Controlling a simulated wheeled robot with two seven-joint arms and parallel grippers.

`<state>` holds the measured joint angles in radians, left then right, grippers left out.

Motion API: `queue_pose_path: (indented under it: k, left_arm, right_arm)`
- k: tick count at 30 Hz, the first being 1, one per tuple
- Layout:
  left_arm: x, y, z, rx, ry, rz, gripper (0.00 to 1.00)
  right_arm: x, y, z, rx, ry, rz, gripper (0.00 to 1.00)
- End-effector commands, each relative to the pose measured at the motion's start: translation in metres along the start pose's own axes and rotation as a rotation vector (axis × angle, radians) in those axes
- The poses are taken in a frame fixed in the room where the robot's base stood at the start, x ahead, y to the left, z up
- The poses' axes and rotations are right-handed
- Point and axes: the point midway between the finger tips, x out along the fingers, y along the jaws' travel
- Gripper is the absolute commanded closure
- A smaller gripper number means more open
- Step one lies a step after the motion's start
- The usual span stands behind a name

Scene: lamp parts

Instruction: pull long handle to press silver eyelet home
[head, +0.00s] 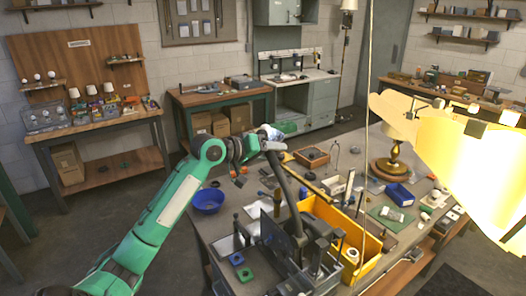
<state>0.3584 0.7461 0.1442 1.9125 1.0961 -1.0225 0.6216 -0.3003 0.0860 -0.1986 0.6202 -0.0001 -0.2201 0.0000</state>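The press (292,252) is a dark machine at the front of the workbench. Its long dark handle (287,188) rises from it, leaning up and to the left. My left gripper (265,146), on the green arm from the left, is at the handle's upper end, overlapping it in the head view. The fingers are too small and dark to tell whether they close on it. The silver eyelet cannot be made out; the press's working spot is too small to see into. My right gripper cannot be made out.
A yellow bin (345,232) stands right of the press, and a blue bowl (208,200) left of it. A brass lamp base (392,165) stands farther back. A thin upright pole (366,90) and a large glowing pale-yellow shape (450,150) block the right side.

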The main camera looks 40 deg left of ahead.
Motion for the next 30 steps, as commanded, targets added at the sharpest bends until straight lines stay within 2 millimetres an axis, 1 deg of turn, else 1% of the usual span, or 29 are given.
queue_pose_path:
  k: [5,12,18,21,24,30]
  left_arm:
    - [-0.021,-0.004,0.002,0.003,0.002,-0.001,0.53]
    - [-0.075,-0.005,0.004,0.005,0.002,-0.002,0.53]
    - [-0.111,-0.004,0.003,0.003,0.0,-0.001,0.53]
    - [-0.123,-0.003,0.001,0.001,0.001,0.001,0.53]
    - [-0.131,-0.002,0.001,0.001,0.0,0.0,0.53]
    - [-0.136,-0.001,0.0,0.0,-0.001,0.002,0.53]
  right_arm:
    - [0.014,-0.003,0.001,0.001,0.001,-0.003,0.55]
    - [0.041,-0.011,0.001,0.004,0.003,-0.011,0.55]
    - [0.055,-0.013,0.002,0.003,0.003,-0.012,0.55]
    - [0.058,-0.012,0.003,0.002,0.003,-0.011,0.55]
    - [0.06,-0.009,0.003,0.001,0.002,-0.009,0.55]
    - [0.061,-0.006,0.004,0.0,0.001,-0.005,0.55]
